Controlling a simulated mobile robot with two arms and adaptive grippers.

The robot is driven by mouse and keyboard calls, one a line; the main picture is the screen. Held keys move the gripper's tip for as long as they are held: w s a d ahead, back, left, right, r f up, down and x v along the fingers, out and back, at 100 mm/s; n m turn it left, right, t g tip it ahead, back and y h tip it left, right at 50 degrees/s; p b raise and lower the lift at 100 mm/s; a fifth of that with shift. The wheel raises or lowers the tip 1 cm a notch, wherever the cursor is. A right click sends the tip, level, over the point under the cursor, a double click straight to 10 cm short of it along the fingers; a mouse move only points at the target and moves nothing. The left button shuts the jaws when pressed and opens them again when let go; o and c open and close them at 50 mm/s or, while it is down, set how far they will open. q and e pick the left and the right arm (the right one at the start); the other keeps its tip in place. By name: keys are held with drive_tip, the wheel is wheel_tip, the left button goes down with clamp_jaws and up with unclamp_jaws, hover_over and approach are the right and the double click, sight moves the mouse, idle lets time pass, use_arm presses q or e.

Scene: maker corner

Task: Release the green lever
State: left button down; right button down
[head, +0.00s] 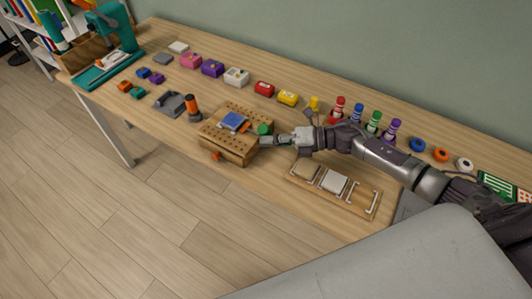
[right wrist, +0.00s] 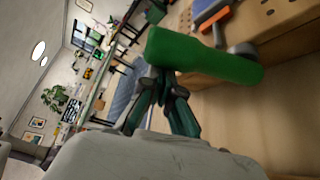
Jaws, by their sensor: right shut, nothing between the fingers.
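The green lever (head: 264,129) sits at the right end of a wooden block with holes (head: 236,147). In the right wrist view the lever (right wrist: 205,55) is a thick green bar across the upper middle. My right gripper (head: 271,141) is shut and empty, close beside the lever at the block's right side. In the right wrist view its fingers (right wrist: 160,85) cross behind the green bar, which hides part of them. I cannot tell whether they touch it. A blue piece (head: 232,120) lies on top of the block. My left gripper is not in view.
An orange-and-black upright tool (head: 193,107) stands left of the block. A wooden board with handles (head: 334,184) lies to the right, below my right arm. Coloured boxes and bottles (head: 340,108) line the back of the table. An orange knob (head: 216,156) sticks out at the block's front.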

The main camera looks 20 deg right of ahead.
sight(270, 131)
drive_tip(key=w+d+m+y+b, duration=0.1)
drive_tip(key=b, duration=0.1)
drive_tip(key=d+r+m+y+b, duration=0.1)
drive_tip(key=m+b, duration=0.1)
drive_tip(key=shift+w+d+r, duration=0.1)
drive_tip(key=shift+w+d, duration=0.05)
drive_tip(key=shift+w, duration=0.25)
drive_tip(key=shift+w+d+r+m+b, duration=0.25)
drive_tip(key=shift+m+b, duration=0.1)
drive_tip(key=shift+m, duration=0.25)
drive_tip(key=shift+r+y, duration=0.1)
drive_tip(key=shift+y, duration=0.2)
